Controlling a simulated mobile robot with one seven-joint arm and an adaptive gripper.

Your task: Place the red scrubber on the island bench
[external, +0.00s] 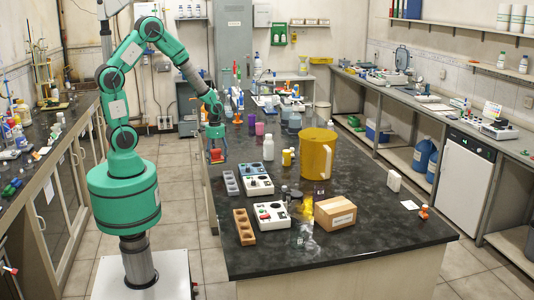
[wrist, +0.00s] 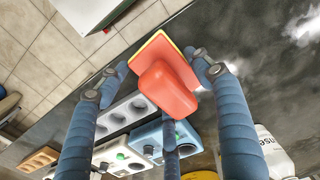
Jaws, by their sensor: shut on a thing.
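The red scrubber (wrist: 166,82) is held between the blue fingers of my gripper (wrist: 165,78) in the wrist view. It has a rounded red body on a flat red pad with a thin yellow edge. In the external view the scrubber (external: 215,156) shows small under my gripper (external: 216,150), near the left edge of the island bench (external: 370,230). My gripper is shut on it. The wrist view shows the dark bench top and the tiled floor below; the exact height above the bench cannot be told.
A grey rack (external: 231,184), hotplate-like devices (external: 255,179) and a wooden rack (external: 244,227) stand close to my gripper. A white bottle (external: 268,148), yellow container (external: 317,154) and cardboard box (external: 335,213) stand further right. The bench's front right is mostly clear.

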